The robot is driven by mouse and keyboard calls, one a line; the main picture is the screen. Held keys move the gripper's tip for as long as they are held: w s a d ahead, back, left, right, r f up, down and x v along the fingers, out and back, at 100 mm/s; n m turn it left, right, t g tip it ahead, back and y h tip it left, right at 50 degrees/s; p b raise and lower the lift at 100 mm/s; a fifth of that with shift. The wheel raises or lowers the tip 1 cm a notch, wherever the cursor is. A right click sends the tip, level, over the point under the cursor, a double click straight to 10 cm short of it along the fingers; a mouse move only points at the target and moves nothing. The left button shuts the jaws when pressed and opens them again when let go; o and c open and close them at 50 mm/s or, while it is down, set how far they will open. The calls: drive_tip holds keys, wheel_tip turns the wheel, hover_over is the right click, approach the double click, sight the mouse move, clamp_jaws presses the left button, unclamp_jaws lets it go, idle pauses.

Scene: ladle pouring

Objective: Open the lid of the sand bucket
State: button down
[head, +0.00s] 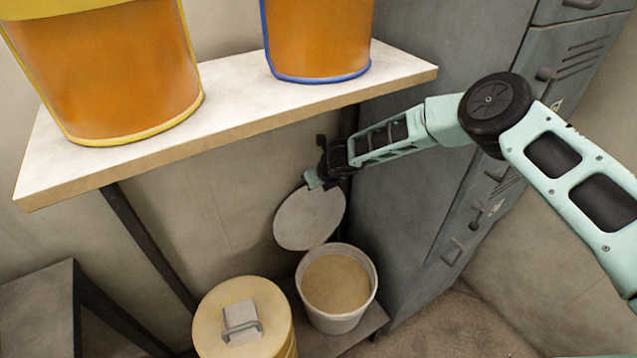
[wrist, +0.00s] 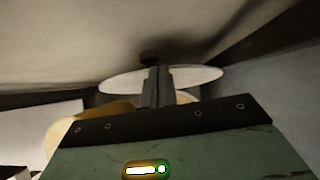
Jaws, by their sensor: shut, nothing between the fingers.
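The sand bucket (head: 368,284) is a pale round pail, open at the top, with tan sand (head: 335,284) showing inside. Its round white lid (head: 309,218) is raised and tilted back at the bucket's rear left, its lower edge close to the rim. In the wrist view the lid (wrist: 206,75) is a thin pale disc seen nearly edge-on. My gripper (head: 312,180) is at the lid's upper edge; whether they touch is unclear. Its fingers (wrist: 157,76) are shut together with nothing between them.
A yellowish lidded bin (head: 242,325) stands left of the sand bucket on a low surface. A shelf (head: 235,113) holding orange buckets (head: 110,70) overhangs the area. A grey metal cabinet (head: 420,190) stands close on the right. A dark-legged table (head: 40,300) is at left.

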drive_tip(key=shift+w+a+r, duration=0.15)
drive_tip(key=shift+a, duration=0.05)
idle(0.3)
